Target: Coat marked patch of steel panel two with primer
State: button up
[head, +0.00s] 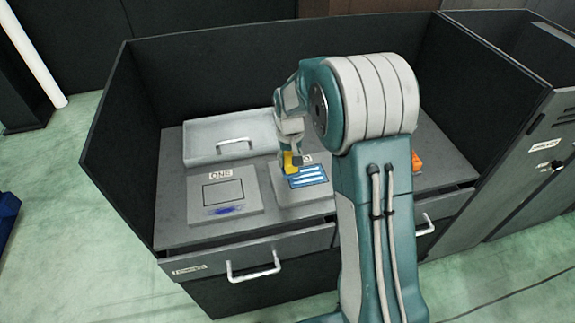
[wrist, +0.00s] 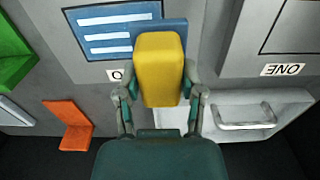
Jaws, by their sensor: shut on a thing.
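Steel panel two (head: 290,207) lies flat on the bench, with a blue patch (head: 309,176) crossed by several pale stripes. The patch also shows in the wrist view (wrist: 120,30), with the panel's label (wrist: 117,75) partly hidden. My gripper (wrist: 160,88) is shut on a yellow block (wrist: 158,62), with one finger on each side. The block also shows in the head view (head: 291,168), at the patch's left edge. A blue edge (wrist: 177,32) shows beside the block. I cannot tell whether the block touches the panel.
Panel one (head: 240,205), left of panel two, has a square outline and a blue smear below it. A grey tray or lid with a handle (head: 225,130) lies behind. An orange object (head: 417,162) is on the right; a green object (wrist: 14,55) shows too. Dark walls enclose the bench.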

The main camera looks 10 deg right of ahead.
jog(key=shift+r, duration=0.85)
jog(key=shift+a+r, duration=0.25)
jog(key=shift+r, duration=0.25)
jog(key=shift+a+r, duration=0.2)
jog(key=shift+r, duration=0.45)
jog(key=shift+d, duration=0.2)
jog(key=shift+d, duration=0.1)
jog(key=shift+a, duration=0.2)
